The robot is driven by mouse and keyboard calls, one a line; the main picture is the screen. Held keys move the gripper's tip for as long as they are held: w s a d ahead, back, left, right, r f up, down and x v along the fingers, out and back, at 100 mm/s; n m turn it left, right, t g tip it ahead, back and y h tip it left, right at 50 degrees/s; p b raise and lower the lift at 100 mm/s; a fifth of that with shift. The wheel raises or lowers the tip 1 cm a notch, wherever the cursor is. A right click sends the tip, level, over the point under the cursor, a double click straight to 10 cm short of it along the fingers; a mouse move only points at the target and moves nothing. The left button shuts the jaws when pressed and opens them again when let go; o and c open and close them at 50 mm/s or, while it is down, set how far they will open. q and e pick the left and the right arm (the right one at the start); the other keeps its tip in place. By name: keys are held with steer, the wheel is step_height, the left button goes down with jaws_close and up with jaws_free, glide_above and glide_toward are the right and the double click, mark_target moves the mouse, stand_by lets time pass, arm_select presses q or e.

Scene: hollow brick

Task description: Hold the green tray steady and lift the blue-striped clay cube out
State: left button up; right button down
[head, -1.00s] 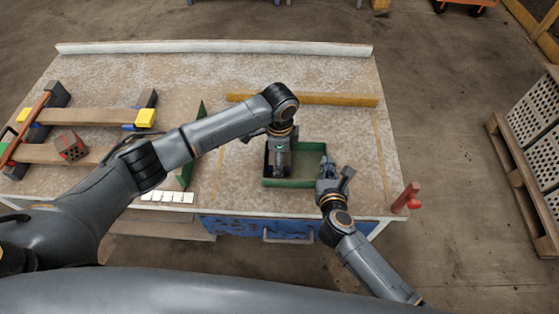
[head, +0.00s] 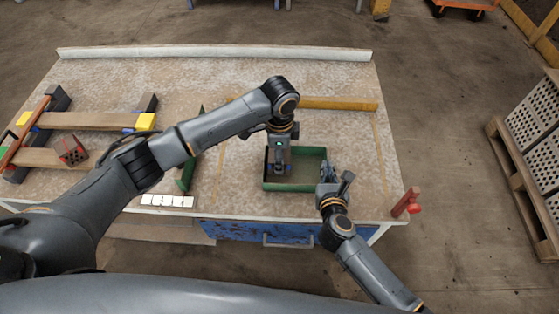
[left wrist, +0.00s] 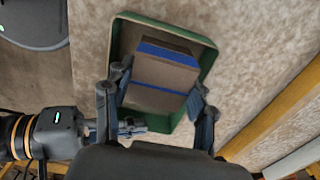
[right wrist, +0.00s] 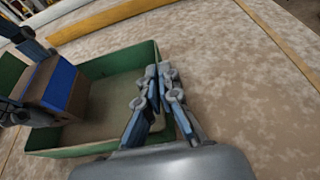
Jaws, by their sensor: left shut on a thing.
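The green tray (head: 308,185) sits near the front of the table, right of centre. The clay cube (left wrist: 162,76), brown with blue stripes, is between the fingers of my left gripper (left wrist: 158,98), which is shut on it. It also shows at the tray's left side in the right wrist view (right wrist: 52,88). I cannot tell whether its underside is clear of the tray floor. My right gripper (right wrist: 159,72) is at the tray's right wall, one finger inside and one outside, closed up on the wall. In the head view my left gripper mostly hides the cube.
A yellow bar (head: 335,103) lies behind the tray. A red clamp handle (head: 406,202) stands at the right front corner. The table right of the tray is clear.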

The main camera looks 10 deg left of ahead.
arm_select(q)
step_height(320, 180, up, 7)
arm_select(e)
steer(key=c, duration=1.4)
jaws_free()
steer(key=shift+c, duration=0.2)
steer(key=v, duration=1.1)
steer(key=shift+d, duration=0.1)
steer(key=shift+s+r, duration=0.25)
steer(key=shift+s, duration=0.2)
